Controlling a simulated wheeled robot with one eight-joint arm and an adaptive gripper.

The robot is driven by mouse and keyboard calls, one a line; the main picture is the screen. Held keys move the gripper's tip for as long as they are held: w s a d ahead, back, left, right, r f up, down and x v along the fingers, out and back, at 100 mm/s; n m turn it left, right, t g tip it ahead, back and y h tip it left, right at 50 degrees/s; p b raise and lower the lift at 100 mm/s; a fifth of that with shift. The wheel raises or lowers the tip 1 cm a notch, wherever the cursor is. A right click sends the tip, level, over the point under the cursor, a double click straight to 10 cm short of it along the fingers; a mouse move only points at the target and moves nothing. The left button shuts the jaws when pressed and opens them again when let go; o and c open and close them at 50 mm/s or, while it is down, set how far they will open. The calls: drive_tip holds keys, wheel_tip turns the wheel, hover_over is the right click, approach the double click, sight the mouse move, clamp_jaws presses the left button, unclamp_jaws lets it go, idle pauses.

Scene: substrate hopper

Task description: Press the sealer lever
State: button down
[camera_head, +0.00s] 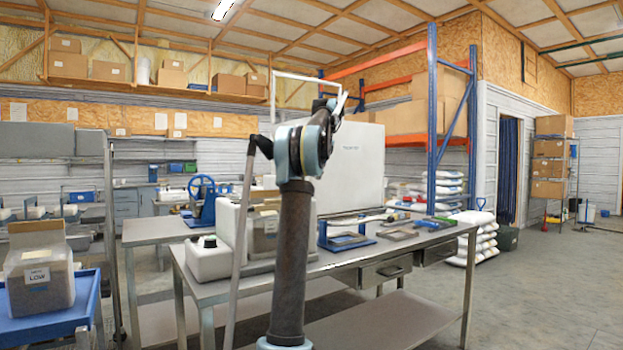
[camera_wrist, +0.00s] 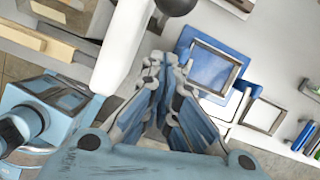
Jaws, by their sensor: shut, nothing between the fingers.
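My gripper (camera_head: 342,103) is raised high above the steel table in the head view, on my dark arm. Its two fingers are together and empty. In the wrist view the gripper (camera_wrist: 164,65) points down over the table, near a pale elongated body (camera_wrist: 125,45). A round black knob (camera_wrist: 175,5) is cut off by the top edge beside that body. It looks like a lever's end, but I cannot tell whether it is the sealer lever. The fingers appear apart from it. A white machine (camera_head: 233,228) stands on the table's left part, partly behind my arm.
A blue framed tray (camera_wrist: 211,69) lies right of the fingers; a blue piece (camera_head: 345,241) shows on the steel table (camera_head: 425,238). A large white panel (camera_head: 352,160) stands behind. A container marked LOW (camera_head: 38,282) sits on a blue cart at left.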

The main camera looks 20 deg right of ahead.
drive_tip(key=a+v, duration=0.1)
drive_tip(key=v, duration=0.8)
drive_tip(key=shift+w+d+r, duration=0.15)
drive_tip(key=shift+w+d, duration=0.15)
drive_tip(key=shift+d, duration=0.2)
drive_tip(key=s+a+f+n, duration=0.5)
drive_tip(key=a, duration=0.4)
drive_tip(key=s+a+f+n+g, duration=0.1)
drive_tip(key=s+a+f+n, duration=0.45)
drive_tip(key=a, duration=0.25)
drive_tip(key=s+a+f+n, duration=0.4)
drive_tip(key=a+f+n, duration=0.1)
drive_tip(key=a, duration=0.4)
drive_tip(key=s+a+f+n, duration=0.4)
drive_tip(key=s+f, duration=0.5)
drive_tip(key=f, duration=0.3)
drive_tip(key=s+a+f+n, duration=0.4)
drive_tip(key=s+f+n, duration=0.3)
drive_tip(key=s+f, duration=0.3)
drive_tip(key=s+a+f+n+h, duration=0.1)
drive_tip(key=s+a+f+n, duration=0.3)
drive_tip(key=s+f, duration=0.5)
wheel_tip(320, 180, down, 7)
drive_tip(key=shift+s+a+f+n, duration=0.15)
drive_tip(key=shift+s+n, duration=0.25)
drive_tip(key=shift+n, duration=0.35)
